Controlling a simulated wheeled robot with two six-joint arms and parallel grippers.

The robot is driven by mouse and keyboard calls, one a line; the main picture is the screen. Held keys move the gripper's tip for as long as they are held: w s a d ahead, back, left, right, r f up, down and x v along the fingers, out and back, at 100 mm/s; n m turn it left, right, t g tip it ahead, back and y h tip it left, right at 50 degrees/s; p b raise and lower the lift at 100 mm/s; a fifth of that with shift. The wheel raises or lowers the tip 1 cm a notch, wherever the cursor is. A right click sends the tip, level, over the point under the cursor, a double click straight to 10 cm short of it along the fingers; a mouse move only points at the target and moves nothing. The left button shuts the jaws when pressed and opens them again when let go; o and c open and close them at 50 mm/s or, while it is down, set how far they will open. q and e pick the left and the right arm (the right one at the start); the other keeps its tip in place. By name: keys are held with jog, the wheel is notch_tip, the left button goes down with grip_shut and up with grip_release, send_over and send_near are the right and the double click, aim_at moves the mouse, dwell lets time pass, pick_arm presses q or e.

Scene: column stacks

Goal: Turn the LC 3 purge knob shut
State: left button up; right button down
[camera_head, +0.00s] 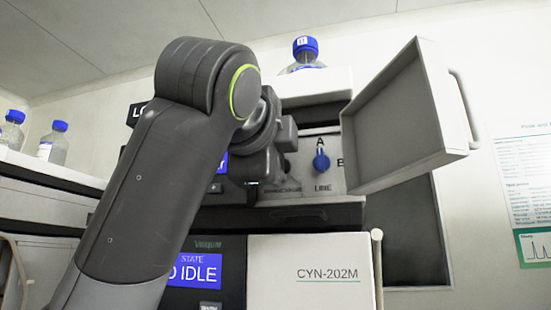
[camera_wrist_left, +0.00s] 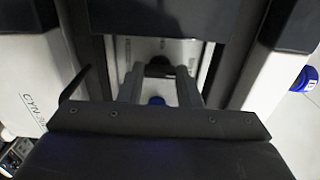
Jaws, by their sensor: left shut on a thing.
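My left gripper (camera_head: 268,163) reaches in front of the instrument's recessed knob panel in the head view and hides most of its left part. In the left wrist view its two fingers (camera_wrist_left: 160,80) stand either side of a dark knob (camera_wrist_left: 160,68), which appears to be the purge knob, and are shut on it. The fingers partly cover it, and I cannot read its angle or label. A blue knob (camera_head: 321,162) marked A, B and LINE sits just right of the gripper. It also shows in the left wrist view (camera_wrist_left: 157,100). My right gripper is out of view.
An open, tray-like door (camera_head: 400,125) with a handle stands out at the panel's right. Below are a blue IDLE screen (camera_head: 194,271) and a CYN-202M front (camera_head: 311,258). A blue-capped bottle (camera_head: 304,50) stands above. More bottles (camera_head: 54,145) are at left.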

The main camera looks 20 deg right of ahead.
pick_arm(q)
jog(key=o, duration=0.7)
jog(key=shift+s, duration=0.15)
jog(key=shift+s+a, duration=0.25)
jog(key=shift+s, duration=0.05)
jog(key=b+v, duration=0.4)
jog(key=v, duration=1.2)
jog(key=shift+b, duration=0.35)
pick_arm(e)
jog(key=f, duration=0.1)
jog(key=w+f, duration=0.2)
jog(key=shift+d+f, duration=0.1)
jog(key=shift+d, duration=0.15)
pick_arm(q)
jog(key=shift+s+a, duration=0.15)
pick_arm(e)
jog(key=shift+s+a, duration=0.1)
